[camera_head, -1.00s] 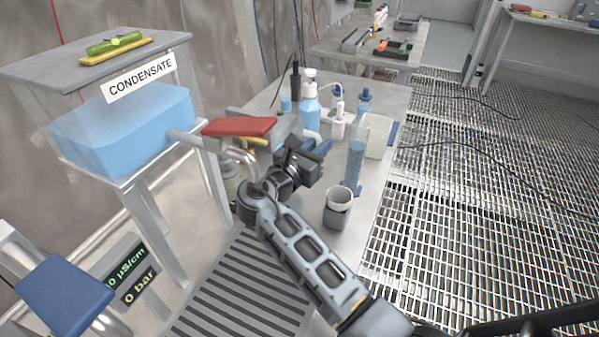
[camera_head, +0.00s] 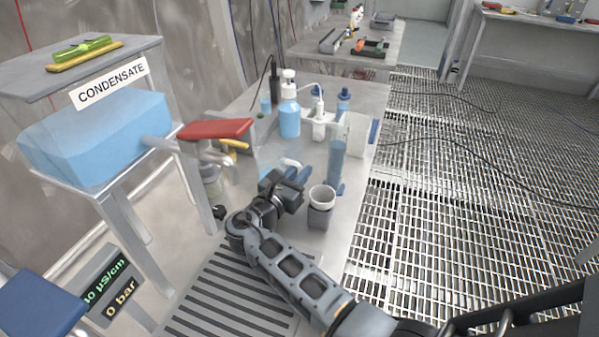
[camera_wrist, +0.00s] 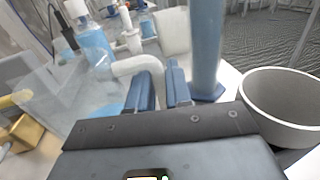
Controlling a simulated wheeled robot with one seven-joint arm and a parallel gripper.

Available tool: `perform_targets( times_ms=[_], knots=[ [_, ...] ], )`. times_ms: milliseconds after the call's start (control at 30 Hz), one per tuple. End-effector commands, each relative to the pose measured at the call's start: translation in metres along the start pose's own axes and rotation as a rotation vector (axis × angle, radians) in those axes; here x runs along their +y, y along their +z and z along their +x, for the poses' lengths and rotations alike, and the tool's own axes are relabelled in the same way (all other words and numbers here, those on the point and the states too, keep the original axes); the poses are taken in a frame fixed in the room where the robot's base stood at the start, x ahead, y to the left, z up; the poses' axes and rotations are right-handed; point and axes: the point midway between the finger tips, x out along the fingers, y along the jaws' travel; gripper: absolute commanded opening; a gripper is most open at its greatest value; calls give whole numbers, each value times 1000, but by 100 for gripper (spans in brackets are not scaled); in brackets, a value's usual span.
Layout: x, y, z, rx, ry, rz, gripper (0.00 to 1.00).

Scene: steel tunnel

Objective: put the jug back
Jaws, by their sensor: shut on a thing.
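The jug is clear and hard to make out. Its see-through body (camera_wrist: 78,92) is at the left of the wrist view, with a white curved handle (camera_wrist: 140,66). The handle also shows in the head view (camera_head: 291,163), over the steel bench. My gripper (camera_wrist: 160,88) has its two blue fingers on either side of the handle's lower end and is shut on it. In the head view my gripper (camera_head: 283,178) is just left of a grey cup with a white rim (camera_head: 321,198). I cannot tell whether the jug's base touches the bench.
A tall blue cylinder (camera_head: 336,162) stands close on the right, beyond the cup. Blue bottle (camera_head: 289,115) and white bottle (camera_head: 319,122) stand farther back. A red-topped fixture (camera_head: 215,129) and the CONDENSATE tank (camera_head: 95,135) are left. Grated floor (camera_head: 450,190) lies right.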

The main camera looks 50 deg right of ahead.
Motion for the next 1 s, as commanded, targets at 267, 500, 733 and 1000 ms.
perform_targets(
  times_ms=[267,500,733,1000],
  knots=[
    [0,-1,0,0,0,0,42],
    [0,0,0,0,0,0,44],
    [1,1,-16,-1,3,0,44],
    [1,1,-71,-1,5,0,44]
  ],
)
